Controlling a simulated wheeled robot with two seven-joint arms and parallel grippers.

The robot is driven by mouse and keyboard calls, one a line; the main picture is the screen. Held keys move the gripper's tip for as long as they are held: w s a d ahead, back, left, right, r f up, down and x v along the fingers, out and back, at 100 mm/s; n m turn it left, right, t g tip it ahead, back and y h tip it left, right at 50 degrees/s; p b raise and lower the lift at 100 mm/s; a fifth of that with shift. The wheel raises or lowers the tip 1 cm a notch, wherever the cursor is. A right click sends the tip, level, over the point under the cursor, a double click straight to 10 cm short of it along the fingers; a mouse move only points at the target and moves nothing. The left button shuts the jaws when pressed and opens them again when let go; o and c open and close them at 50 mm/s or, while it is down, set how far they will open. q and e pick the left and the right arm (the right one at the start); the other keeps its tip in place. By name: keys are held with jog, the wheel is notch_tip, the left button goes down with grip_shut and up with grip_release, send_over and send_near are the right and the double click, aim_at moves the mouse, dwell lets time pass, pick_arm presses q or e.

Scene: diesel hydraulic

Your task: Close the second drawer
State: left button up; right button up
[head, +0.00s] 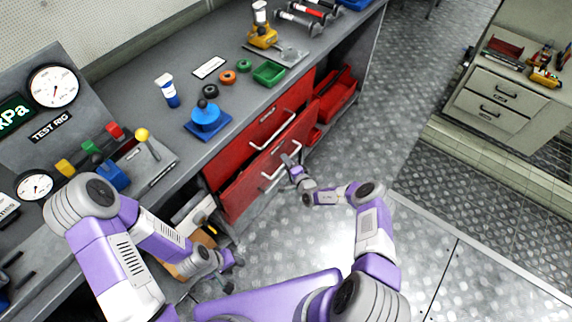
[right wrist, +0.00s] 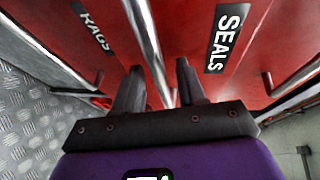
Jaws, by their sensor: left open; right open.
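The red drawer unit sits under the workbench in the head view. Its upper drawer (head: 247,131) has a silver bar handle. The second drawer (head: 238,194), below, has its own handle (head: 266,180) and appears to stand out beyond the upper front. My right gripper (head: 289,161) is open at this lower handle. In the right wrist view its fingers (right wrist: 160,88) point at the red fronts, with a silver bar (right wrist: 148,45) running between them; contact is unclear. Labels RAGS (right wrist: 97,32) and SEALS (right wrist: 229,38) show there. My left gripper (head: 236,272) is open and empty, low beside the bench.
The bench top holds a blue-based part (head: 207,120), a green tray (head: 268,73) and a test rig with gauges (head: 54,86). A red bin (head: 338,95) sits on the open shelf right of the drawers. The metal floor (head: 340,150) is clear; a grey cabinet (head: 492,108) stands at right.

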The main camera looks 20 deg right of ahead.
jog(key=shift+w+a, duration=0.1)
jog(key=shift+w, duration=0.15)
pick_arm(q)
jog(key=shift+f, duration=0.1)
pick_arm(e)
grip_shut()
